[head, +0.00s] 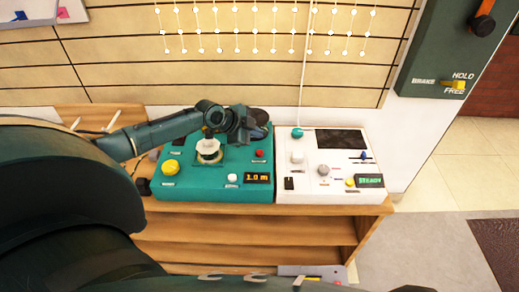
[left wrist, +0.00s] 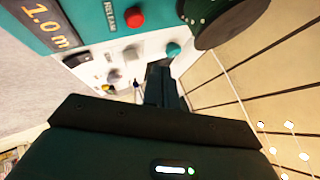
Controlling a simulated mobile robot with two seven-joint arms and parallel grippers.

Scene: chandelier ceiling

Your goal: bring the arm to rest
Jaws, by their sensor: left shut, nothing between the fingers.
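My left gripper (head: 258,131) is at the end of my left arm, which reaches in from the left over the back of a teal console (head: 205,190). The gripper is shut and empty. In the left wrist view its closed dark fingers (left wrist: 163,84) point toward the white panel (left wrist: 132,58). I cannot tell whether the fingers touch anything. My right gripper is not in view.
The console has a yellow knob (head: 171,167), a pale round knob (head: 208,150), a red button (head: 259,154) and a "1.0 m" display (head: 257,178). The white panel (head: 330,192) stands beside it on a wooden shelf (head: 260,232). A HOLD/FREE lever (head: 454,85) is upper right.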

